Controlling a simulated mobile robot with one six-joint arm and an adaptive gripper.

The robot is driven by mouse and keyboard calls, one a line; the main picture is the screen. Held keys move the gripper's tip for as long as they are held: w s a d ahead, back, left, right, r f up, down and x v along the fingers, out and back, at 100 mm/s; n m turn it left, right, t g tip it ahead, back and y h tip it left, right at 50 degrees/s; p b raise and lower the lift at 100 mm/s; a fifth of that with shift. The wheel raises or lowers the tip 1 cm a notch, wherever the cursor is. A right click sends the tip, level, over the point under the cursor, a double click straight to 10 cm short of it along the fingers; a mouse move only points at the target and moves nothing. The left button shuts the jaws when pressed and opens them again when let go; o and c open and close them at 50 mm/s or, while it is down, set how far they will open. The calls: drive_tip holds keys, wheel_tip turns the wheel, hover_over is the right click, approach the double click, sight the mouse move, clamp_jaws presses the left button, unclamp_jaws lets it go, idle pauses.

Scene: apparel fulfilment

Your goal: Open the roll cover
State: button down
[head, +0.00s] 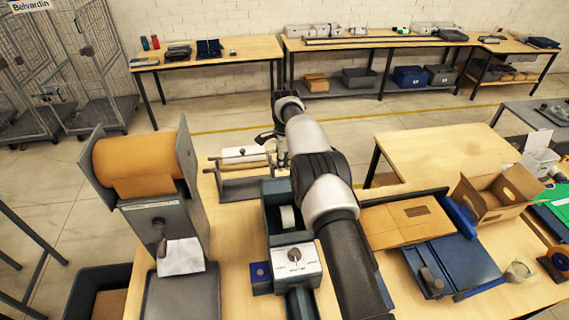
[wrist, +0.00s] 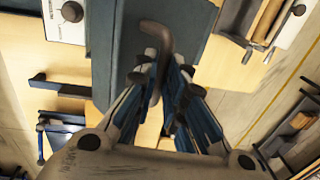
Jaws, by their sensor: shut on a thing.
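The roll cover appears to be the slate-blue panel (wrist: 112,60) in the wrist view, with a brown-grey hooked handle (wrist: 158,36) on it. My gripper (wrist: 165,72) is shut on this handle, with one finger on each side. In the head view the slate-blue machine (head: 273,219) stands on the table, with a white roll (head: 288,217) showing inside and a white control box (head: 294,265) at its near end. My gripper (head: 280,158) is at the machine's far end there, and my arm partly hides it. How far the cover is raised is unclear.
A large brown paper roll (head: 140,160) in a grey stand is left. A rack with rolls (head: 243,155) is just beyond the machine. Right are flat cardboard (head: 405,222), a blue folding board (head: 455,263) and an open carton (head: 495,190). Free table shows at right (head: 430,150).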

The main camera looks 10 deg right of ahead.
drive_tip(key=c, duration=1.7)
unclamp_jaws()
drive_tip(key=shift+o, duration=0.2)
wheel_tip(320, 180, up, 12)
drive_tip(key=s, duration=0.1)
